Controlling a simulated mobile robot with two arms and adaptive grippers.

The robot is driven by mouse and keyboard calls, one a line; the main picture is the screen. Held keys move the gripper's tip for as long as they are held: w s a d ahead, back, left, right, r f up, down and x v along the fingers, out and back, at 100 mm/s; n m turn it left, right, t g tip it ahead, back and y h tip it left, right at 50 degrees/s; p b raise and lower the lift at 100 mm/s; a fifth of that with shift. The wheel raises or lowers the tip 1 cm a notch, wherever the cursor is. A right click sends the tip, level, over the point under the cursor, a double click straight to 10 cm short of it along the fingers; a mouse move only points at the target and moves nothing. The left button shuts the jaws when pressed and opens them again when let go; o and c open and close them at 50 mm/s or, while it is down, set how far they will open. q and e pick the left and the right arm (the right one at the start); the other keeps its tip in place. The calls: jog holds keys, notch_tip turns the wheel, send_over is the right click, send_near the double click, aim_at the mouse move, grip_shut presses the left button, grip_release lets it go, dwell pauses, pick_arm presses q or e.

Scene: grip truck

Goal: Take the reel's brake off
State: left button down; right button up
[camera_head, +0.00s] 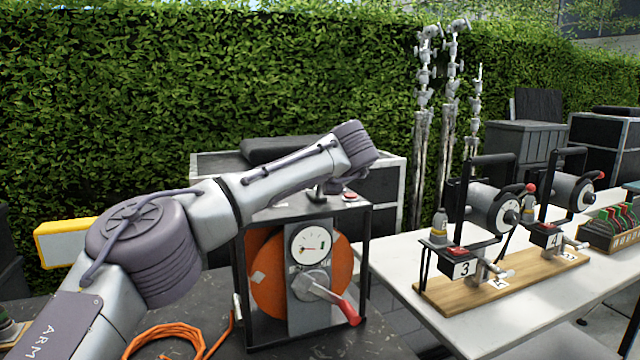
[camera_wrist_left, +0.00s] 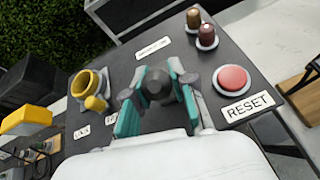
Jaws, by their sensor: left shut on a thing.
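The reel (camera_head: 268,278) is an orange drum in a black frame, with a round gauge (camera_head: 310,246) and a red-handled crank (camera_head: 348,312) on its front. My left arm reaches over the frame's top, and its gripper is mostly hidden there in the head view. In the left wrist view the teal fingers of my left gripper (camera_wrist_left: 157,98) are shut on a dark round knob (camera_wrist_left: 157,80) on the dark top panel (camera_wrist_left: 232,42). A red button (camera_wrist_left: 235,78) marked RESET sits right of the knob; it also shows in the head view (camera_head: 349,196). My right gripper is out of view.
A yellow ring-shaped part (camera_wrist_left: 88,84) and two small brown caps (camera_wrist_left: 207,36) stand on the panel near the fingers. An orange cable (camera_head: 170,330) lies at the front. A white table (camera_head: 400,268) with smaller reels is at the right.

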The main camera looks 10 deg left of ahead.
pick_arm(q)
jog(key=c, duration=1)
grip_release()
jog(key=v, duration=1.2)
jog(key=shift+f, duration=0.1)
